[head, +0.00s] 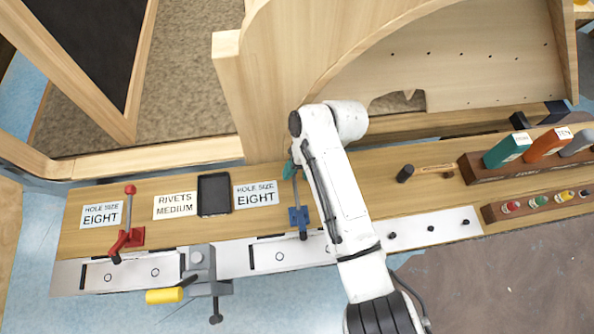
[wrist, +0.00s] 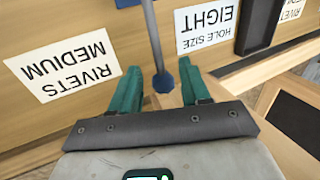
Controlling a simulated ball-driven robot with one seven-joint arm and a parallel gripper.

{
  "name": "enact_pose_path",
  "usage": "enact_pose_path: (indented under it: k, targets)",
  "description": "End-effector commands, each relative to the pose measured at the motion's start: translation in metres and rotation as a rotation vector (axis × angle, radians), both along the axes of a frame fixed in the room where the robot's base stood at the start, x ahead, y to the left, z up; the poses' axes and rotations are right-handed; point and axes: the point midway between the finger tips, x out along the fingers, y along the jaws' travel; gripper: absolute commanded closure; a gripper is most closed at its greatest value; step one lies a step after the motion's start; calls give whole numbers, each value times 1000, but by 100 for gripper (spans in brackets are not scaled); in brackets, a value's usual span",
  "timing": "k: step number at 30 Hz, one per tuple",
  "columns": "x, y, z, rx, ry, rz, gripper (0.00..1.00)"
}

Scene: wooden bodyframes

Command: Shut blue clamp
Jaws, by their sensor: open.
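The blue clamp (head: 300,216) stands on the wooden bench by the metal strip, just left of my white arm in the head view. Its grey lever rises from the blue base toward my gripper (head: 290,168), whose teal tip shows beside my arm. In the wrist view, the grey lever (wrist: 153,40) ends in a blue knob (wrist: 163,82). The knob appears between the two open teal fingers of my gripper (wrist: 160,88), with a gap on each side. I cannot tell how deep it sits between them.
A red clamp (head: 126,237) stands at the left, and a grey vise (head: 202,265) with a yellow handle sits at the front edge. A black tray (head: 214,194) lies between labels. A wooden panel (head: 275,75) rises behind the bench.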

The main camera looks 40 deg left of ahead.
Motion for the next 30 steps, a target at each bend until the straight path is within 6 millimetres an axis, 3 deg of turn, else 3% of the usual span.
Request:
enact_pose_path:
  k: [6,14,28,30]
  targets:
    - [-4,3,-12,-1,1,0,54]
    - [-4,3,-13,0,0,0,54]
    - [-4,3,-12,1,-1,-1,99]
    - [-3,3,-12,1,-2,-2,100]
